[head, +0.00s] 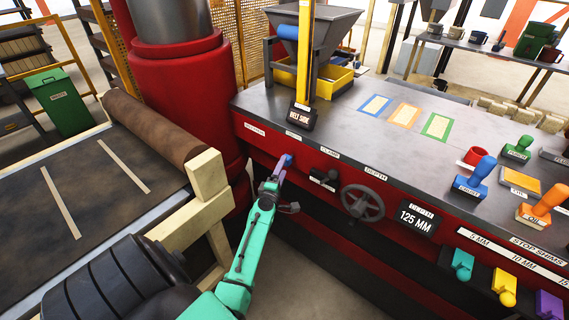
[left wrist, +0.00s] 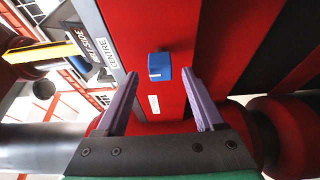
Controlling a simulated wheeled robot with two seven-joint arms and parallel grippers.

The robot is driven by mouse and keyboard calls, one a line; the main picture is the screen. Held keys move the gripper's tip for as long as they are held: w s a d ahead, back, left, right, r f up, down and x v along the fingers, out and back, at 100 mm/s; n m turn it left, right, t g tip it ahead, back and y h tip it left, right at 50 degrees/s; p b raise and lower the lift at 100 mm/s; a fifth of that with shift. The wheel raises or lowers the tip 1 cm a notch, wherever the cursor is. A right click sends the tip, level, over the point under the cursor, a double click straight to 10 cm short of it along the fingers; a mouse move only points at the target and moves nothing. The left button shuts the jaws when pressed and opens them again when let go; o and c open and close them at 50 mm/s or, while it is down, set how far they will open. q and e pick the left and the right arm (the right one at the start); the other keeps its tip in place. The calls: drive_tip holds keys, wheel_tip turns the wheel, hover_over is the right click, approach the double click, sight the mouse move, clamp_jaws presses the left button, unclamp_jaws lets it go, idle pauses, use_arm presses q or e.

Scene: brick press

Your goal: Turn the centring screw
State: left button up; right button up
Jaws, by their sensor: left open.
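The centring screw shows as a small blue knob (left wrist: 160,66) on the red front of the press bench, under the CENTRE label (left wrist: 115,52) in the left wrist view. In the head view the blue knob (head: 288,160) is small and partly covered by my gripper. My left gripper (head: 280,172) reaches up to it from below. Its two purple fingers (left wrist: 160,76) are open in the left wrist view, one on each side of the knob's near end, with gaps on both sides. Nothing is held. My right gripper is not in view.
A black clamp handle (head: 324,178) and a grey handwheel (head: 362,203) sit right of the knob on the same front. A wooden frame (head: 208,175) and roller (head: 150,125) stand left of my arm. Stamps (head: 472,180) stand on the bench top.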

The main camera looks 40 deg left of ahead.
sight(285, 165)
use_arm(q)
drive_tip(key=x, duration=0.3)
drive_tip(key=shift+w+a+f, duration=0.1)
drive_tip(key=shift+w+f, duration=0.05)
drive_tip(key=shift+w, duration=0.15)
drive_tip(key=shift+s, duration=0.1)
drive_tip(key=shift+c, duration=1.2)
clamp_jaws()
drive_tip(key=m+t+b, duration=0.1)
drive_tip(key=m+b, duration=0.2)
drive_tip(key=b, duration=0.2)
drive_tip(key=m+t+b, duration=0.1)
drive_tip(key=m+b, duration=0.3)
drive_tip(key=b, duration=0.1)
drive_tip(key=m+t+h+b, duration=0.1)
drive_tip(key=m+b, duration=0.2)
drive_tip(key=b, duration=0.2)
drive_tip(key=shift+f+t, duration=0.4)
drive_tip(key=m, duration=0.1)
drive_tip(key=m+h+b, duration=0.1)
drive_tip(key=m+t+b, duration=0.1)
drive_tip(key=shift+a+r+m, duration=0.1)
drive_tip(key=shift+r+m, duration=0.15)
drive_tip(key=shift+m, duration=0.05)
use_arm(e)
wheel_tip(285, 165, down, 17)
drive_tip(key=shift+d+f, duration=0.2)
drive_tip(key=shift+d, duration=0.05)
